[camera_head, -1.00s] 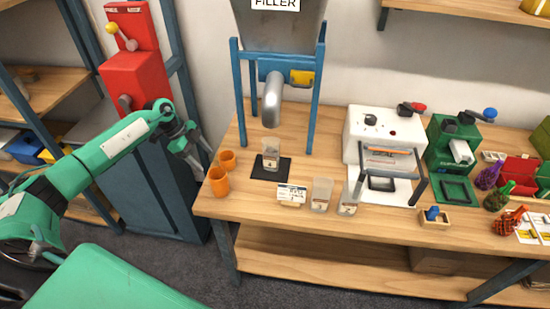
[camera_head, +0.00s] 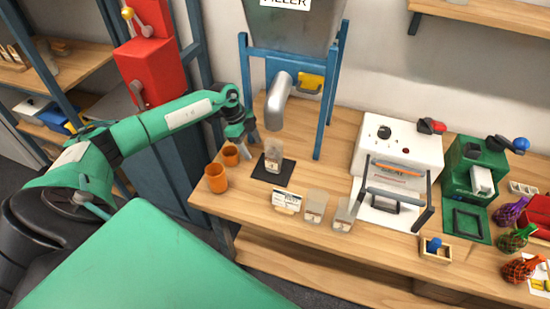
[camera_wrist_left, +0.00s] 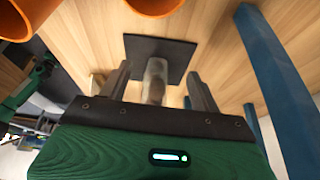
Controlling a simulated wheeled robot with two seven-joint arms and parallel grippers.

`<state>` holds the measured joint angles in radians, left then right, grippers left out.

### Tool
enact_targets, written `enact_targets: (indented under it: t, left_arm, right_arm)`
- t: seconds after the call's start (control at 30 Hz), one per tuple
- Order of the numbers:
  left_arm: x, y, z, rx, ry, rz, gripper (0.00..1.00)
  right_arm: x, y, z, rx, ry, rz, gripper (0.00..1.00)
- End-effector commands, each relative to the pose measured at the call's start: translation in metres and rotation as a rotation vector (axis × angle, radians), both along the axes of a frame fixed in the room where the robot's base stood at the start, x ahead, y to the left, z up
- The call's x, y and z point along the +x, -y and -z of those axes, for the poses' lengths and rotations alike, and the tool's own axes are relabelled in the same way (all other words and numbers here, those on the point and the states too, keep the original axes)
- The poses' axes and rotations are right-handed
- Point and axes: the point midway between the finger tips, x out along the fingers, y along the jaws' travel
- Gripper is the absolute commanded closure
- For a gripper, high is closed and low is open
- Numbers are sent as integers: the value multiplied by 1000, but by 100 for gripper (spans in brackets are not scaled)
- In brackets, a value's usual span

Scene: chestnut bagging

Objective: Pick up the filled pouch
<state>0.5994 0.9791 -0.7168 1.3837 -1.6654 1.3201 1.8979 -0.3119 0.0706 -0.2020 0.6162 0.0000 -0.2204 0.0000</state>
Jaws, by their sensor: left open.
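The filled pouch (camera_head: 273,156) is a small clear bag with brownish contents. It stands on the black square pad (camera_head: 271,179) below the spout of the filler (camera_head: 279,99). In the left wrist view the pouch (camera_wrist_left: 155,80) shows between the two fingers, with the pad (camera_wrist_left: 178,52) behind it. My left gripper (camera_head: 252,137) is open and empty, just left of the pouch and apart from it in the head view. My right gripper is not in view.
Two orange cups (camera_head: 216,178) stand left of the pad. Blue filler posts (camera_head: 330,90) rise close to the pouch. A white sealer (camera_head: 400,145) is to the right.

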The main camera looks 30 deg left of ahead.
Motion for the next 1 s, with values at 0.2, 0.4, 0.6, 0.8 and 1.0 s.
enact_targets:
  t: [0.2,0.4,0.6,0.8,1.0]
  left_arm:
    - [3,16,0,0,0,0,36]
    - [7,38,-2,-3,-1,3,36]
    - [11,62,4,-1,-1,-1,36]
    - [12,63,12,0,0,0,36]
    - [12,63,11,0,0,0,62]
  right_arm:
    - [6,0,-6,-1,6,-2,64]
    - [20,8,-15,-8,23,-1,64]
    - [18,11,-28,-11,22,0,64]
    - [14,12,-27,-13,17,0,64]
    - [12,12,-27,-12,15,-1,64]
